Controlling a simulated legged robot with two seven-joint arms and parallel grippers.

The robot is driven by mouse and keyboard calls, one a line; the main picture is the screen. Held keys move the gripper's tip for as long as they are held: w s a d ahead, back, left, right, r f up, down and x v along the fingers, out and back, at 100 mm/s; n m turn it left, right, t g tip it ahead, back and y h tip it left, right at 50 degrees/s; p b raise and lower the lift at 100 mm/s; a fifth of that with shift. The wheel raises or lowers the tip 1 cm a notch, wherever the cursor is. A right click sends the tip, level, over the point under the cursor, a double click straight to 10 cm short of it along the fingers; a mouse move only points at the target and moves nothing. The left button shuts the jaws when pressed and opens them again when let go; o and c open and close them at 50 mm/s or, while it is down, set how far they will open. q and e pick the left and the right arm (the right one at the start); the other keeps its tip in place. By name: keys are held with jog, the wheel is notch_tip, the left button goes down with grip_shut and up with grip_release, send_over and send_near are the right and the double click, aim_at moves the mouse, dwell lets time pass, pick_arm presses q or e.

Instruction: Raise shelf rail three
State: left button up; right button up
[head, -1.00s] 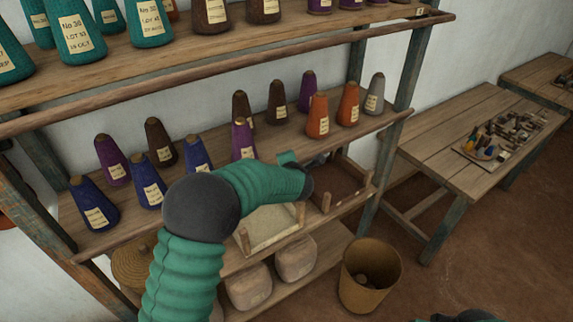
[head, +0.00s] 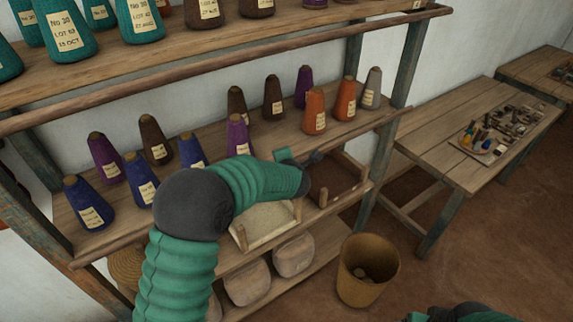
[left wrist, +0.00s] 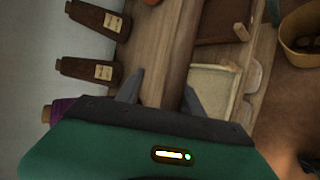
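The round wooden rail (head: 110,247) runs along the front edge of the middle shelf of cones; my left arm hides its middle part. I cannot tell from a marking whether this is rail three. My left gripper (head: 316,157) is at the rail's right half, partly hidden behind my own wrist. In the left wrist view, my left gripper's fingers (left wrist: 164,84) are apart, with the rail (left wrist: 186,60) running between them. Contact is not clear. Another rail (head: 230,65) fronts the upper shelf. Part of my right arm shows at the bottom edge; its gripper is out of view.
Several thread cones stand on the middle shelf, including a purple one (head: 238,134) close behind my left arm. Below are open trays (head: 265,228) and pale bundles (head: 247,285). A basket (head: 367,270) stands on the floor, and a table (head: 465,150) at the right.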

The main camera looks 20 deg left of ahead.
pick_arm(q)
jog(key=r+p+v, duration=0.1)
jog(key=p+v, duration=0.5)
jog(key=v, duration=1.2)
jog(key=shift+a+r, duration=0.15)
jog(key=shift+a, duration=0.1)
dwell(0.6)
jog(key=b+v, duration=0.2)
jog(key=v, duration=1.4)
jog(key=shift+s+r, duration=0.15)
jog(key=shift+s, duration=0.15)
jog(key=shift+w+d, duration=0.1)
